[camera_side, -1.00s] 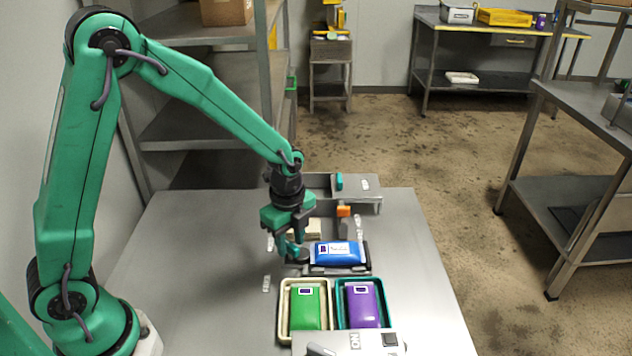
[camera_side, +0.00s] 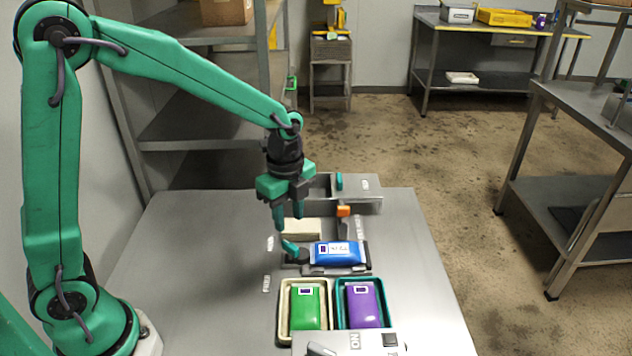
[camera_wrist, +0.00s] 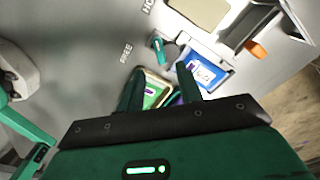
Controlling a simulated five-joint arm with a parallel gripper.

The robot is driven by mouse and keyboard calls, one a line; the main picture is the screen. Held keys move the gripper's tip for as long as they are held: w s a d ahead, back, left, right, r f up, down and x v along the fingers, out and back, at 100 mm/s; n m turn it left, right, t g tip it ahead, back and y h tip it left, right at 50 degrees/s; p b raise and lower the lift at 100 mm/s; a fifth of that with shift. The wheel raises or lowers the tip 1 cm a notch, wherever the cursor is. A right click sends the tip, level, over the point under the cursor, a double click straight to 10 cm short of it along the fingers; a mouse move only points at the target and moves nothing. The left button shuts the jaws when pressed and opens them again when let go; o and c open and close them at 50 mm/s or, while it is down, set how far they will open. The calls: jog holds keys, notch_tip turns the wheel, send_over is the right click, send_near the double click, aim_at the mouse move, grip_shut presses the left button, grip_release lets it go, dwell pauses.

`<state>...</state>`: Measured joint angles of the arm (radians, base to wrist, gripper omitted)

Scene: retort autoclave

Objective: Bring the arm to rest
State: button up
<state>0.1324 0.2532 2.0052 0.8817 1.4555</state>
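My gripper (camera_side: 289,217) hangs pointing down above the table, left of and above the blue pouch (camera_side: 338,253). Its two fingers are apart with nothing between them; the wrist view also shows the fingers spread (camera_wrist: 160,88). Below it is a small teal lever (camera_side: 290,246) on a dark round base, beside the blue pouch's grey holder (camera_side: 322,271). The lever's end points up and left in the side view, toward the upper of two table labels. The fingers look clear of the lever. The lever also shows in the wrist view (camera_wrist: 158,46).
A green pouch (camera_side: 306,308) lies in a cream tray (camera_side: 284,318), and a purple pouch (camera_side: 363,304) in a teal tray (camera_side: 386,312). A cream block (camera_side: 300,229) and an orange piece (camera_side: 344,211) stand behind. The table's left side (camera_side: 190,260) is clear.

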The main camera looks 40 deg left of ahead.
jog(key=shift+r, duration=0.25)
jog(key=s+a+r+n+t, duration=0.2)
jog(key=s+r+n, duration=0.4)
jog(key=s+n, duration=0.2)
jog(key=s+a+r+n+t, duration=0.3)
jog(key=s+r+n, duration=0.3)
jog(key=s+n, duration=0.2)
jog(key=shift+s+r+n+t, duration=0.3)
jog(key=shift+s+n, duration=0.05)
jog(key=shift+n, duration=0.75)
jog(key=shift+a, duration=0.1)
